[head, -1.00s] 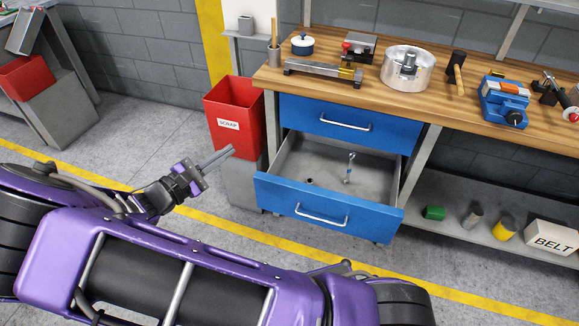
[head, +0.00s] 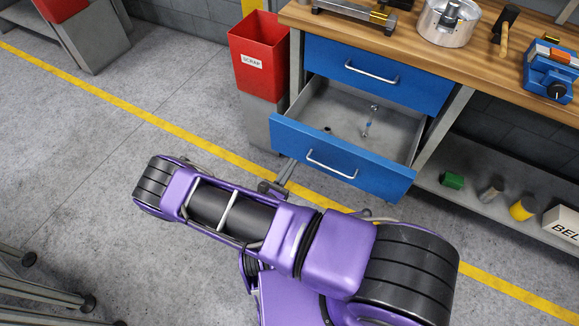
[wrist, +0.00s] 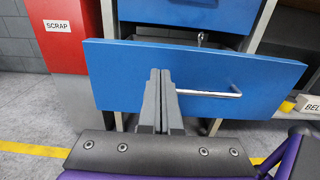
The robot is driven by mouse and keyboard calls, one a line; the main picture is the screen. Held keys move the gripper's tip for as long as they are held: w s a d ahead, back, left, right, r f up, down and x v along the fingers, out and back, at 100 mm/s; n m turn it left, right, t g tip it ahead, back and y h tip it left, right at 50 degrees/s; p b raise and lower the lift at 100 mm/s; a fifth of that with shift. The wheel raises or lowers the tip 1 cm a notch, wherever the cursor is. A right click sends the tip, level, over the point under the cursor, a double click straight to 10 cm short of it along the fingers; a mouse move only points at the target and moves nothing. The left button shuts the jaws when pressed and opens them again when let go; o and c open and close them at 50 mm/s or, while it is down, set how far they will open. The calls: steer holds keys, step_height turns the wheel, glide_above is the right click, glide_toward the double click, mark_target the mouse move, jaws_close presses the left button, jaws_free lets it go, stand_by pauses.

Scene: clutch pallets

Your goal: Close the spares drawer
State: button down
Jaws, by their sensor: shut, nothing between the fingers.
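The spares drawer (head: 382,172) is the lower blue drawer under the workbench, and it stands pulled out. Its grey inside shows a small bolt-like part (head: 366,122) and a small dark piece. Its silver bar handle (head: 331,165) is on the front panel and also shows in the wrist view (wrist: 209,94). My gripper (head: 291,163) is shut and empty, just before the left part of the drawer front. In the wrist view my closed fingers (wrist: 160,74) point at the blue panel, left of most of the handle. I cannot tell whether they touch it.
The upper blue drawer (head: 376,74) is shut. A red scrap bin (head: 259,55) stands left of the drawers. A low shelf (head: 470,190) to the right holds a green block, cylinders and a belt box. The floor to the left is largely clear.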

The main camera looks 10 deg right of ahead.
mark_target(310, 137)
steer(key=x, duration=1)
steer(key=shift+w+d, duration=0.15)
